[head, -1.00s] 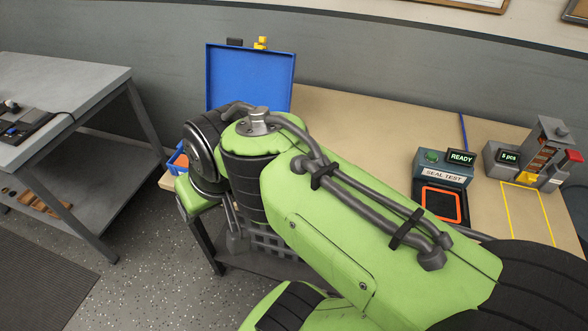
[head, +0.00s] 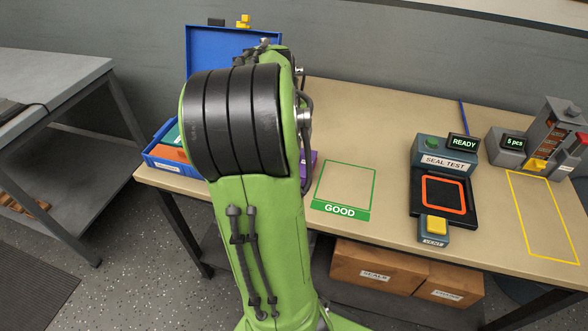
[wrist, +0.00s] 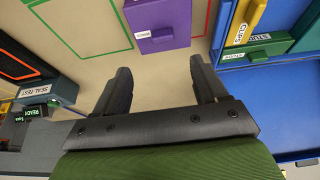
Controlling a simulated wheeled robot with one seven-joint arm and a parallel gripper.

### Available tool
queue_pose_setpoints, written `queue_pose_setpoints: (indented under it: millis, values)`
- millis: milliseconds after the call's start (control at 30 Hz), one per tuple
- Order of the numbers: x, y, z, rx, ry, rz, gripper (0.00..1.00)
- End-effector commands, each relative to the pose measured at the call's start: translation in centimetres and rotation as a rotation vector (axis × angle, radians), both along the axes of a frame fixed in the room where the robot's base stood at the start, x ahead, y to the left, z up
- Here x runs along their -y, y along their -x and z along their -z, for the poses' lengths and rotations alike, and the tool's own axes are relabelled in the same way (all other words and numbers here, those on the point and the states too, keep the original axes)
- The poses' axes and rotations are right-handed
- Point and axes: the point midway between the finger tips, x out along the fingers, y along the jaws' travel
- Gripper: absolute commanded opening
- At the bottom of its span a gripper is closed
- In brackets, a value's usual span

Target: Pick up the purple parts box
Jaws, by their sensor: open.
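The purple parts box (wrist: 158,20) stands on the tan bench near the top middle of the wrist view. It has a small white label and a short tab on its front face, and its far end is cut off by the frame. In the head view only a sliver of the purple box (head: 308,166) shows beside my arm, which hides the rest. My gripper (wrist: 160,72) is open and empty. Its two black fingers point toward the box from the labelled side, with bare bench visible between fingertips and box. My arm hides the gripper in the head view.
A blue case (head: 208,52) holding green, yellow and other boxes (wrist: 246,20) lies close to the purple box. The green GOOD outline (head: 345,185) on its other side is empty. The seal tester (head: 446,155) and a dispenser (head: 550,140) stand farther right.

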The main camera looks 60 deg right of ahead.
Motion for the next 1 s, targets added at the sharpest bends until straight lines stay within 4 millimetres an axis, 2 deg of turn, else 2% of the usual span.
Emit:
queue_pose_setpoints:
  millis: [33,100,200,400,600,833,1000]
  values:
    - [0.5,0.0,1.8,-0.004,-0.003,0.002,0.72]
    - [1.1,-0.1,3.4,-0.004,-0.003,0.002,0.72]
    - [1.8,-0.3,5.0,-0.001,-0.002,0.001,0.72]
    - [2.5,-0.6,6.6,0.000,-0.001,-0.002,0.72]
    - [3.7,-1.0,10.2,-0.001,-0.002,-0.002,0.72]
    - [4.0,-1.1,10.3,0.002,0.000,-0.003,0.72]
    - [4.0,-1.1,10.3,0.002,0.000,-0.004,0.48]
